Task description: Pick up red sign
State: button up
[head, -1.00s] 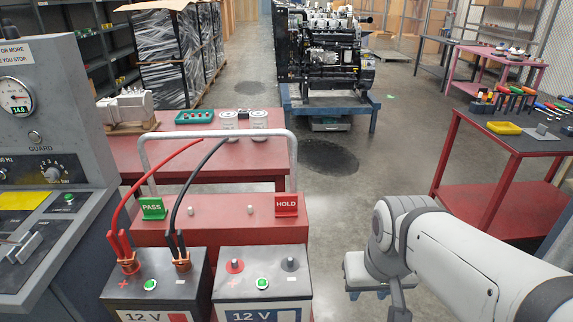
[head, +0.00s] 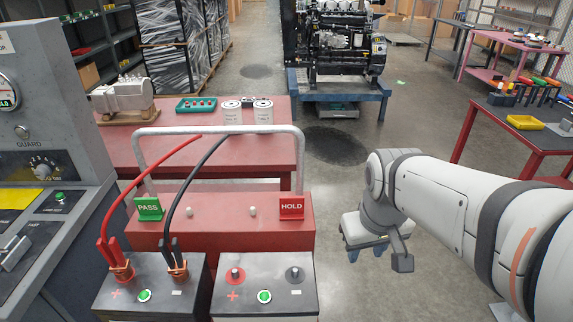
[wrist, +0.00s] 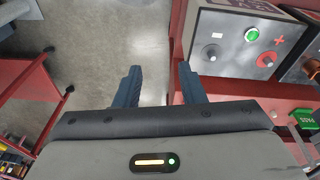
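The red sign (head: 291,208), marked HOLD in white, stands upright at the right end of the red box top in the head view. I cannot make it out in the wrist view; the gripper body may hide it. My gripper (head: 366,254) points down to the right of the red box and lower in the picture than the sign, apart from it. In the wrist view my gripper (wrist: 159,82) has its two dark blue fingers spread with only floor showing between them.
A green PASS sign (head: 149,209) stands on the box's left end. A grey hoop handle (head: 218,130) arches over the box. Two 12 V batteries (head: 265,285) sit in front; cables rise from the left one. A red table (head: 200,160) stands behind.

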jog(key=w+a+r+n+g, duration=0.15)
jog(key=w+n, duration=0.25)
jog(key=w, duration=0.5)
jog(key=n+h+p, duration=0.4)
jog(key=n, duration=0.8)
send_near(291, 197)
jog(key=shift+g, duration=0.35)
jog(key=x, duration=0.4)
jog(key=shift+f, duration=0.4)
jog(key=shift+w+a+f, duration=0.2)
jog(key=shift+f, duration=0.05)
jog(key=shift+d+f, duration=0.1)
jog(key=shift+f, duration=0.2)
jog(key=x, duration=0.3)
jog(key=p+x, duration=0.1)
jog(key=x, duration=0.3)
jog(key=shift+w+d+r, duration=0.1)
jog(key=shift+d, duration=0.3)
grip_shut()
